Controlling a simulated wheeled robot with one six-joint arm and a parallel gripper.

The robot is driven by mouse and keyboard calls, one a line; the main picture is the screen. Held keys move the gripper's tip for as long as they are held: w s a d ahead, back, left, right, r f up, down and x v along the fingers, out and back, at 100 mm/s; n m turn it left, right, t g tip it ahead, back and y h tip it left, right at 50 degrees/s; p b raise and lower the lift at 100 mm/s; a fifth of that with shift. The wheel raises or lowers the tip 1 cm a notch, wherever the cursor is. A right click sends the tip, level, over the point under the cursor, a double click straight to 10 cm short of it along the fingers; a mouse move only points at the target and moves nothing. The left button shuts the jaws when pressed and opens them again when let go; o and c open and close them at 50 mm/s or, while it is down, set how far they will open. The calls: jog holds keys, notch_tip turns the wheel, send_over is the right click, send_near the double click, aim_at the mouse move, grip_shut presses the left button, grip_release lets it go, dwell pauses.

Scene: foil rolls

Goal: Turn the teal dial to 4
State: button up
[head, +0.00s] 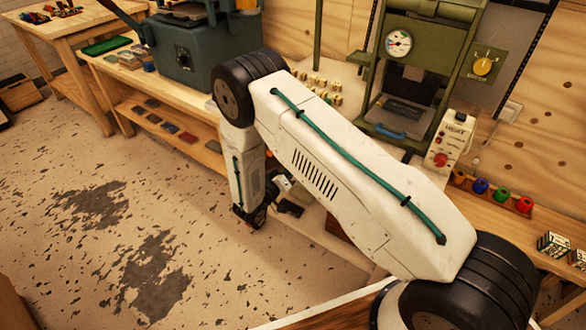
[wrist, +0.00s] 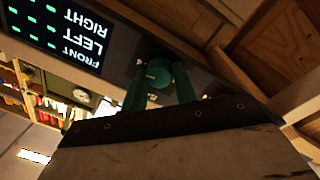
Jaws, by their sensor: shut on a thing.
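The teal dial (wrist: 158,74) shows in the wrist view as a round knob on a dark panel (wrist: 208,80). My gripper (wrist: 158,82) has one green finger on each side of the dial and is shut on it. Small pale marks show around the dial, but I cannot read its numbers or where it points. A black display (wrist: 62,30) with the words FRONT, LEFT and RIGHT, upside down, is beside it. In the head view my arm reaches down beside the bench and the dial is not visible.
A HEAT box (head: 450,140) with a red knob and several coloured foil rolls (head: 481,186) are at the right.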

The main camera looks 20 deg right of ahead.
dwell(0.5)
jog(key=o, duration=1)
jog(key=shift+c, duration=0.2)
jog(key=v, duration=0.8)
